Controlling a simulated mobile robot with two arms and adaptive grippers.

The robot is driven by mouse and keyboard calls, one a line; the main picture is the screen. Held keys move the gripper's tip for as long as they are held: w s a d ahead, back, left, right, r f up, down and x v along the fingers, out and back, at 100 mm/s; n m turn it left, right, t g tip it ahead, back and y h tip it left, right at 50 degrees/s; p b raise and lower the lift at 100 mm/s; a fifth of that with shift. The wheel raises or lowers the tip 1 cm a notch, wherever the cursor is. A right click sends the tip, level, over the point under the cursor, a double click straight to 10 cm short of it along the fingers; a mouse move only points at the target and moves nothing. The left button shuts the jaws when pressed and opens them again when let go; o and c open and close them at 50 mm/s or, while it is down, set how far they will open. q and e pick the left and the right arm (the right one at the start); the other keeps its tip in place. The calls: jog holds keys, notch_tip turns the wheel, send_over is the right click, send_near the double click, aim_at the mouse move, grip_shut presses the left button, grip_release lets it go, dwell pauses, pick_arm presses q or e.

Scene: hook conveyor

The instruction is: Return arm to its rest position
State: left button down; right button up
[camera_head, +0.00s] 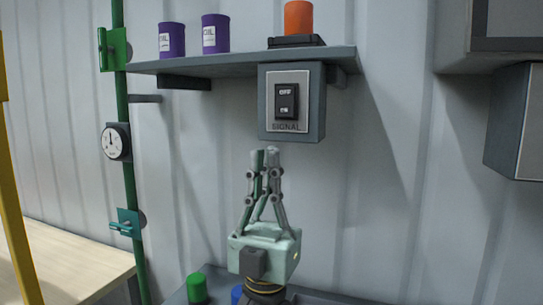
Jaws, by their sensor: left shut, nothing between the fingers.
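My left gripper (265,156) is pale green and points up in the lower middle of the head view. Its fingertips are together with nothing between them. It stands just below the grey signal box (314,108), a little to the left of its lower edge. The box carries a black OFF/ON rocker switch (286,101) and hangs under a grey shelf (240,62). My right gripper is out of view.
On the shelf stand two purple cans (171,40) and an orange lamp (299,18). A green pipe (131,190) with a gauge (116,142) runs up the left wall. A green cylinder (197,287) is below. Grey cabinets (515,120) are at right.

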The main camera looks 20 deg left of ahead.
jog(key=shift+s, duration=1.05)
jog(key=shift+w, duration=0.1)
